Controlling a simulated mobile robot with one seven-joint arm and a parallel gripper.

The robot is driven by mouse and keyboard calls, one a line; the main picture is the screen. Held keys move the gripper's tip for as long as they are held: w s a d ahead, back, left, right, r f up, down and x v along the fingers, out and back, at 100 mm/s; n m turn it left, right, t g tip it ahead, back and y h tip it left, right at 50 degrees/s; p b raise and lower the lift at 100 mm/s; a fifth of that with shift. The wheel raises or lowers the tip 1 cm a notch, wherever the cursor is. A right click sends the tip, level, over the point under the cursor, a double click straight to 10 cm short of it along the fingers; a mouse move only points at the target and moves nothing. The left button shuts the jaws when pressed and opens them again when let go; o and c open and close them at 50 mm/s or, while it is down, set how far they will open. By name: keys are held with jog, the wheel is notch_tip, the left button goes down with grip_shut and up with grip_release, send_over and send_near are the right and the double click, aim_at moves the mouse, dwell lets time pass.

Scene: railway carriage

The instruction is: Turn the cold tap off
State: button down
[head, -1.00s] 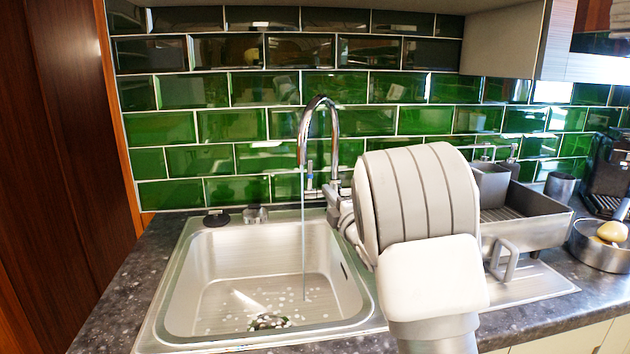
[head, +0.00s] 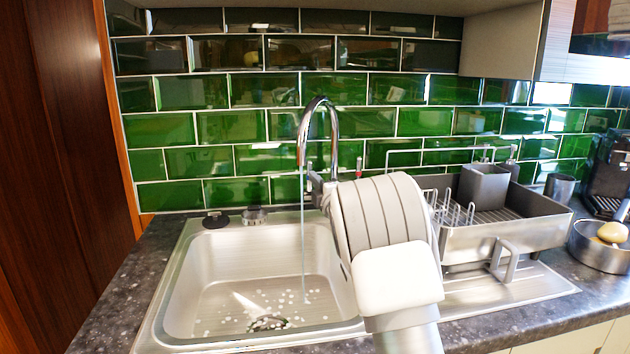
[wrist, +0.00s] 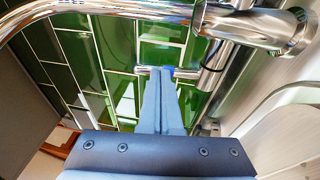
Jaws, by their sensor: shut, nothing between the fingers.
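The chrome tap (head: 320,103) has a tall curved spout at the back of the sink, and a thin stream of water (head: 303,240) runs from it into the basin. Its cold lever, a short chrome bar with a blue mark (wrist: 188,73), shows just beyond my fingertips in the wrist view. My gripper (wrist: 160,72) is shut and empty, its fingers overlapping the lever; I cannot tell whether they touch it. In the head view my arm hides most of the tap base. A red-marked hot lever (head: 359,166) shows right of the spout.
The steel sink (head: 215,260) has a black plug (head: 216,220) on its back rim. A dish rack (head: 510,245) stands on the right, with a pan (head: 600,250) beyond it. Green tiles (head: 235,125) close off the back.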

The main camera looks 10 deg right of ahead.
jog(key=shift+w+a+r+g, duration=0.1)
jog(key=shift+w+r+g, duration=0.3)
jog(key=shift+w+r, duration=0.25)
jog(key=shift+r, duration=0.1)
jog(key=shift+s, duration=0.1)
